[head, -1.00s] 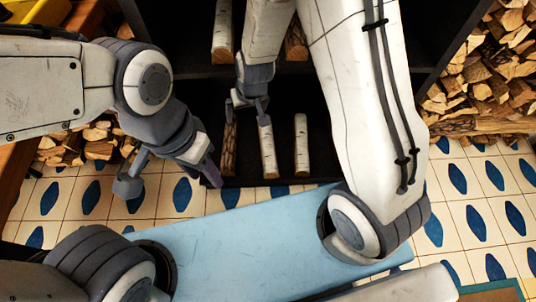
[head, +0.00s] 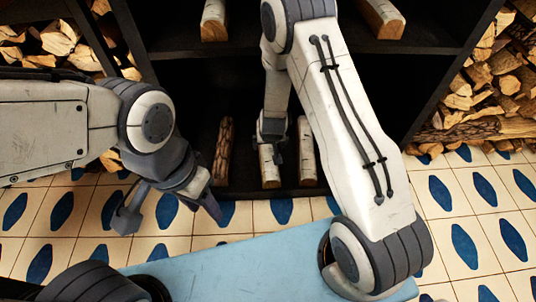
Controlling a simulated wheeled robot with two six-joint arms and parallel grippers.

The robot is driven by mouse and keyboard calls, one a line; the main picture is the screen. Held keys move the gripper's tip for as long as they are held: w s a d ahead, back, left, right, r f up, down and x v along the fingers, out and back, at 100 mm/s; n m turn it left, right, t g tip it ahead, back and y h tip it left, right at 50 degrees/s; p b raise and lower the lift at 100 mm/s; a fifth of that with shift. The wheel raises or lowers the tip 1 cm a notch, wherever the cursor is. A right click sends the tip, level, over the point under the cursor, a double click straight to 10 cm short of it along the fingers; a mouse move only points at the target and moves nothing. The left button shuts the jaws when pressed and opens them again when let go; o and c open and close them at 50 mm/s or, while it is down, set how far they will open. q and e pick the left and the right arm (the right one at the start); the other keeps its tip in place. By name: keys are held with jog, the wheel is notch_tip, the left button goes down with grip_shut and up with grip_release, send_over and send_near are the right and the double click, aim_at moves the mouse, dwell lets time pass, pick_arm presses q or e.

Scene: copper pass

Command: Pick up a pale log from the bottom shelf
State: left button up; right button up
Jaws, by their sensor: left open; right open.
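On the bottom shelf (head: 240,190) of a black rack lie a brown-barked log (head: 223,152), a middle pale log (head: 269,175) and a right pale log (head: 307,155). My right gripper (head: 272,148) is open and sits over the middle pale log, hiding part of its length. Whether its fingers touch the log or straddle it cannot be told. My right forearm passes close to the right pale log. My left gripper (head: 168,212) is open and empty, in front of the rack at the left, above the tiled floor.
The upper shelf (head: 300,44) holds a pale log (head: 213,22) at the left and another log (head: 382,18) at the right. Split firewood (head: 480,85) is stacked to the right, with more at the left (head: 55,40). The bottom shelf right of the pale logs looks empty.

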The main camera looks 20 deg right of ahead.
aim_at(269, 150)
jog(key=shift+b+x, duration=0.4)
jog(key=shift+x, duration=0.8)
jog(key=b+x, duration=0.4)
jog(key=shift+s+a+f, duration=0.1)
jog(key=shift+s+f, duration=0.15)
jog(key=shift+s, duration=0.05)
jog(key=shift+w+f+b, duration=0.25)
jog(key=shift+f+b, duration=0.1)
pick_arm(q)
notch_tip(269, 150, down, 6)
pick_arm(e)
jog(key=shift+r, duration=0.1)
pick_arm(q)
jog(key=shift+f, duration=0.1)
pick_arm(e)
jog(key=shift+c, duration=0.6)
grip_shut()
